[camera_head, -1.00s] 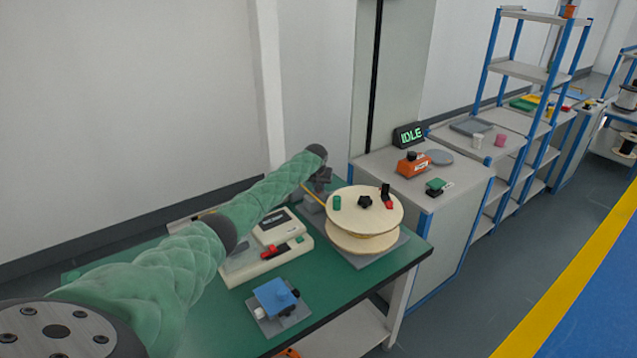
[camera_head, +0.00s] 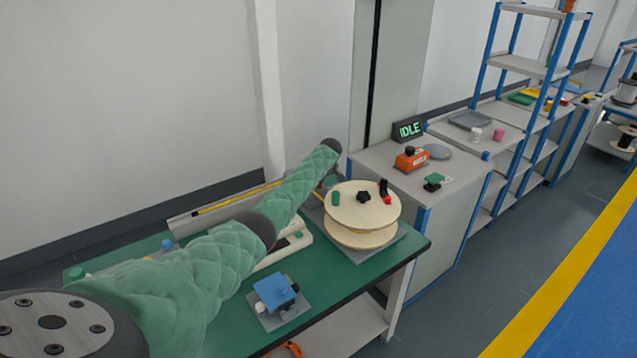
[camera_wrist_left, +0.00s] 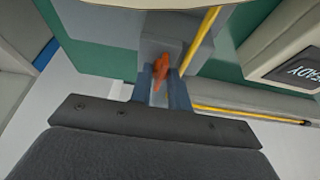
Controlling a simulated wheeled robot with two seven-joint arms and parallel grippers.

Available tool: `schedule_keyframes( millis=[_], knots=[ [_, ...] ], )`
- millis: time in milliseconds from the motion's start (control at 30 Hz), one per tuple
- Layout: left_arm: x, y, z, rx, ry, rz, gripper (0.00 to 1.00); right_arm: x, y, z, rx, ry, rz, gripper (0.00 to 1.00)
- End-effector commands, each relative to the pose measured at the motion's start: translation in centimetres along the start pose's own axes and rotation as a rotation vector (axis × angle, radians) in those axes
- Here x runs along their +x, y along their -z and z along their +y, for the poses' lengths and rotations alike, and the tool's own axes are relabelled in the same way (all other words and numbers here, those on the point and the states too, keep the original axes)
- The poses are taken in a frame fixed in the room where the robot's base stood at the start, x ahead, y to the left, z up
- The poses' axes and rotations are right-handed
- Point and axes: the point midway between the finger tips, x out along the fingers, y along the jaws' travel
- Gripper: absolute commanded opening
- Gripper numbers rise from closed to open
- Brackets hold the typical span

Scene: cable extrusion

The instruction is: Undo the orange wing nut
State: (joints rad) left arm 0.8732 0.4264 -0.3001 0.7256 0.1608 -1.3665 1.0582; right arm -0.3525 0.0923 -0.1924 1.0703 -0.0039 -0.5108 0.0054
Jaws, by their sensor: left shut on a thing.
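The orange wing nut (camera_wrist_left: 161,69) shows in the left wrist view, in front of a grey block (camera_wrist_left: 165,33) with a yellow cable (camera_wrist_left: 204,35) beside it. My left gripper (camera_wrist_left: 161,86) has its two dark fingers on either side of the nut, shut on it. In the head view, my green left arm reaches across the bench to the back, behind the wooden reel (camera_head: 350,239). The gripper's tips and the wing nut are hidden there. My right gripper is in neither view.
The reel stands on a grey plate on the green bench (camera_head: 335,290). A blue block fixture (camera_head: 274,291) stands at the front. A pale machine (camera_head: 300,240) is partly behind my arm.

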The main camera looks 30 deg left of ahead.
Motion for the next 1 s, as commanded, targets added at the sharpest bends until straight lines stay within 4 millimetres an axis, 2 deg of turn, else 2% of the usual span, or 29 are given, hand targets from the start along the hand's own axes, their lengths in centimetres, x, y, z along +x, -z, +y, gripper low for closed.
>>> schedule_keyframes(
  millis=[600,633,733,1000],
  knots=[
    [-0.1,0.1,0.05,-0.038,0.014,0.001,0.0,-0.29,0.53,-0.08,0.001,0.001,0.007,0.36],
    [-0.11,0.1,0.06,-0.038,0.014,0.001,0.22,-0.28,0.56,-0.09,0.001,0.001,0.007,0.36],
    [-0.1,0.09,0.06,-0.037,0.014,0.001,0.4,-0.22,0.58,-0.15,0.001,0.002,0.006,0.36],
    [-0.07,0.03,0.05,-0.037,0.015,0.0,0.4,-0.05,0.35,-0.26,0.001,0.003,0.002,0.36]
  ],
)
